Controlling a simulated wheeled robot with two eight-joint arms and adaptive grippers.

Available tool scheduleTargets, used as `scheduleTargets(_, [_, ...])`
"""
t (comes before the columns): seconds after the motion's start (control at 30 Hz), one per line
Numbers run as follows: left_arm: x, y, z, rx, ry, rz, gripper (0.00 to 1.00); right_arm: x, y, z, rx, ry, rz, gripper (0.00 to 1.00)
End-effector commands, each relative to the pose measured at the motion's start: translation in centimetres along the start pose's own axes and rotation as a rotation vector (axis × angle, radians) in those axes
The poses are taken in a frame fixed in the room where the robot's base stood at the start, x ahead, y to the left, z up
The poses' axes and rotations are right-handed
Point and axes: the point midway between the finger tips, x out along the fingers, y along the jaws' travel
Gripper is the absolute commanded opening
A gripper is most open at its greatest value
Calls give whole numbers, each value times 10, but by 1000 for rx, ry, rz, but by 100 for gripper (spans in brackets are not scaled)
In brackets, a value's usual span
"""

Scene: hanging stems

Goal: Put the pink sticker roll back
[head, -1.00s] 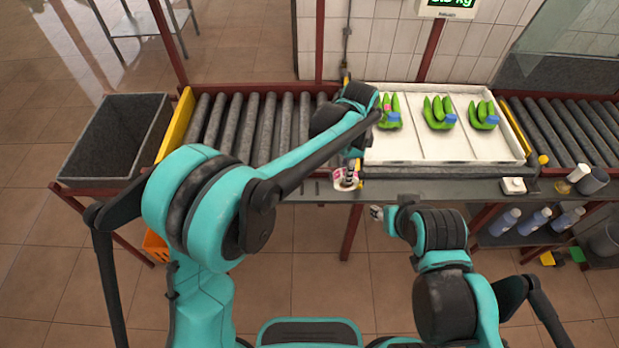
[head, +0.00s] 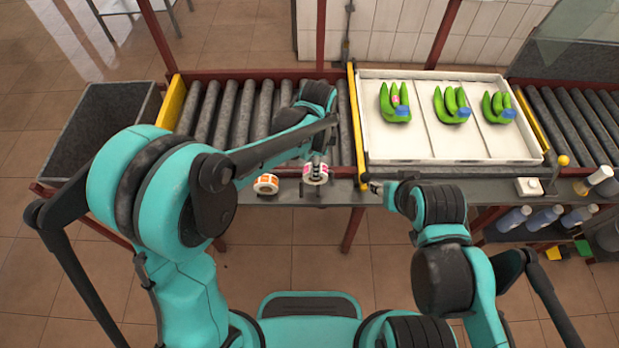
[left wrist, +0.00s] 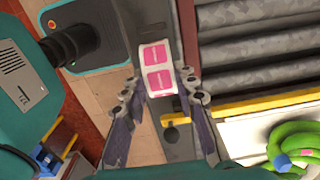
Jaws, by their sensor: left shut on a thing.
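The pink sticker roll (head: 316,176) is white with pink labels. It is held between the fingers of my left gripper (head: 318,165), over or at the grey ledge in front of the rollers. In the left wrist view the roll (left wrist: 156,68) shows its pink labels between the two fingers of the left gripper (left wrist: 158,88). I cannot tell whether its underside touches the ledge. An orange sticker roll (head: 266,185) stands on the ledge just left of it. My right gripper (head: 375,187) is near the ledge below the tray's left end, empty as far as I see; its fingers are too small to judge.
The white tray (head: 430,157) holds three green banana bunches; the left one (head: 394,101) bears a pink sticker. A yellow rail (head: 358,130) separates tray and rollers (head: 245,110). A grey bin (head: 95,125) is at left. A white device (head: 529,187) and bottles are at right.

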Motion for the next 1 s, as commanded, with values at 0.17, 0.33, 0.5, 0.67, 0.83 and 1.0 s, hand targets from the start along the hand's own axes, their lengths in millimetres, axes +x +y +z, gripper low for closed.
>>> scheduleTargets(0.17, [11, 6, 16, 0, 0, 0, 0, 4, 0, 2, 0, 0, 0, 40])
scheduleTargets(0.33, [26, 6, 17, 1, 0, 0, 0, 8, 0, 6, 0, 0, 0, 40])
scheduleTargets(0.5, [51, 6, 17, 1, 0, 0, 0, 16, 0, 11, 0, 0, 0, 40])
scheduleTargets(0.67, [50, 6, 17, 0, 0, 0, 0, 14, 0, 10, 0, 0, 0, 40])
scheduleTargets(0.83, [53, 6, 17, 0, 0, 0, 0, 16, 0, 12, 0, 0, 0, 40])
scheduleTargets(1.0, [52, 6, 17, 0, 0, 0, 37, 16, 0, 11, 0, 0, 0, 40])
